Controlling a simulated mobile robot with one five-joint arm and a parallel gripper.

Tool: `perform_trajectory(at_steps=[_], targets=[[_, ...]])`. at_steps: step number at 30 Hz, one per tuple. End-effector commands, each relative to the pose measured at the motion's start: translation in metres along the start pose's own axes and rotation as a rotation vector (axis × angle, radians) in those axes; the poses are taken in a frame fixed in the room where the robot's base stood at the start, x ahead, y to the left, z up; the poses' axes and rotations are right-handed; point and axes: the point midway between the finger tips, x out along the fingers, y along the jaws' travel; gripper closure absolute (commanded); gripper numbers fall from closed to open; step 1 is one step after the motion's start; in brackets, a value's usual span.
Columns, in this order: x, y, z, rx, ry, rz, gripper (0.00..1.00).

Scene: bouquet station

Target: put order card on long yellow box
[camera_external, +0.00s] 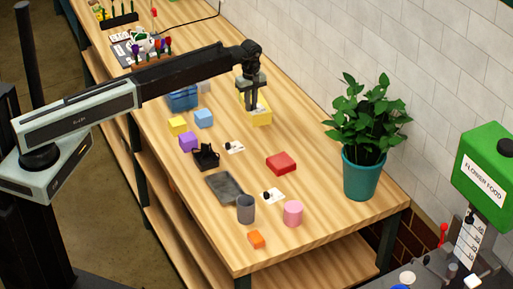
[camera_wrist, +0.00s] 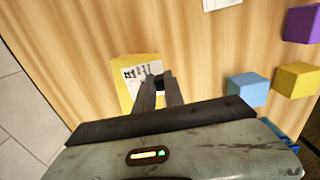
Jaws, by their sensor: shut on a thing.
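The long yellow box (camera_external: 263,119) lies on the wooden table below my gripper (camera_external: 251,108). It also shows in the wrist view (camera_wrist: 123,68). In the wrist view, a white printed order card (camera_wrist: 138,72) is at the fingertips of my gripper (camera_wrist: 157,80), over the yellow box's top. My gripper is shut on the card and points down. I cannot tell whether the card touches the box. The fingers hide part of the card and box.
Blue (camera_external: 204,118), yellow (camera_external: 178,126) and purple (camera_external: 188,142) blocks stand left of the box. Another white card (camera_external: 234,147), a red block (camera_external: 281,163) and a potted plant (camera_external: 362,174) are nearer the front. A tiled wall (camera_external: 320,50) runs along the right.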

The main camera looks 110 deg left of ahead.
Motion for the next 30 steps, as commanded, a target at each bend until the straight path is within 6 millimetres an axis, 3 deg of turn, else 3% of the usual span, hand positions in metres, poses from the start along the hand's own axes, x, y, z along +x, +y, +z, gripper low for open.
perform_trajectory(at_steps=[9,10,12,23,30], targets=[[0.003,0.0,0.0,0.0,0.0,0.0,1.0],[0.003,0.0,0.0,0.0,0.0,0.0,0.84],[0.001,0.0,0.0,0.0,0.0,0.0,0.65],[-0.001,0.0,0.0,0.0,0.0,0.0,0.65],[-0.029,0.0,0.0,0.0,0.0,0.0,0.65]])
